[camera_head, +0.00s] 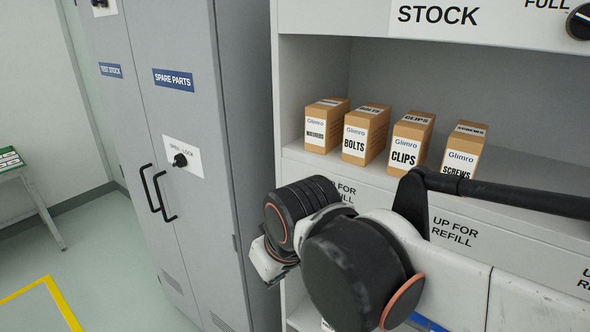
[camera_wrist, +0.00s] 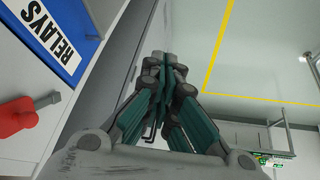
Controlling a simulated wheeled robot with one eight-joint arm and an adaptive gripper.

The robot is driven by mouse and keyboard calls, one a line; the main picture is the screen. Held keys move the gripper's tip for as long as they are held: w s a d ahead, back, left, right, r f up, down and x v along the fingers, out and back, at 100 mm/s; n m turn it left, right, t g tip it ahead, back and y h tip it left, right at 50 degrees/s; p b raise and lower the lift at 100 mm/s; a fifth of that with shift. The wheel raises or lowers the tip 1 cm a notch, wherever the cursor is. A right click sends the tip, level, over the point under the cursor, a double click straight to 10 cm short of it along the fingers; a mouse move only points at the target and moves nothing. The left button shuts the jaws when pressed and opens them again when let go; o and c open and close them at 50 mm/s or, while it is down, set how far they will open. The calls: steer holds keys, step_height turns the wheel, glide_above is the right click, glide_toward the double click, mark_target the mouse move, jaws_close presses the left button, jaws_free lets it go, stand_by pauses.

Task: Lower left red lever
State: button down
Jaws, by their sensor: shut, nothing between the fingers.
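A red lever (camera_wrist: 17,117) on a grey stub shows at the left edge of the wrist view, on a white front panel. Part of it is cut off by the frame edge. My gripper (camera_wrist: 164,60) is in the middle of the wrist view, with its fingers together and empty. It is to the right of the lever in that view and apart from it. In the head view my arm covers part of the shelf front, and neither the lever nor the fingertips can be made out there.
A blue-edged RELAYS label (camera_wrist: 52,38) is near the lever. In the head view, several boxes, including a BOLTS box (camera_head: 366,134), stand on a shelf (camera_head: 300,152). A grey cabinet (camera_head: 190,75) with black handles is to the left. Open floor (camera_head: 95,262) with yellow tape lies beyond.

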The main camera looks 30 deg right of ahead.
steer(key=w+d+r+n+g+h+p, duration=0.1)
steer(key=w+d+r+g+p, duration=0.15)
steer(key=r+p, duration=0.55)
steer(key=w+d+r+n+g+p, duration=0.1)
steer(key=w+d+r+g+p, duration=0.15)
steer(key=r+p, duration=0.5)
steer(key=w+d+r+n+p, duration=0.1)
steer(key=w+d+r+p, duration=0.6)
steer(key=p, duration=0.1)
step_height(320, 180, down, 13)
steer(key=d, duration=0.2)
steer(key=shift+f+g+h+p, duration=0.2)
steer(key=shift+g+h+p, duration=0.1)
steer(key=shift+g, duration=0.1)
steer(key=shift+d, duration=0.1)
steer(key=shift+s+d+f+t+b, duration=0.1)
steer(key=shift+s+t+b, duration=0.2)
steer(key=shift+s+d+f+t+b, duration=0.1)
steer(key=shift+s+f+t+b, duration=0.05)
steer(key=shift+s+t+b, duration=0.2)
steer(key=s+d+f+t+y+b, duration=0.1)
steer(key=s+f+t+b, duration=0.3)
steer(key=b, duration=0.4)
steer(key=shift+s+d+f+y, duration=0.35)
steer(key=shift+f+y, duration=0.15)
steer(key=shift+f, duration=0.25)
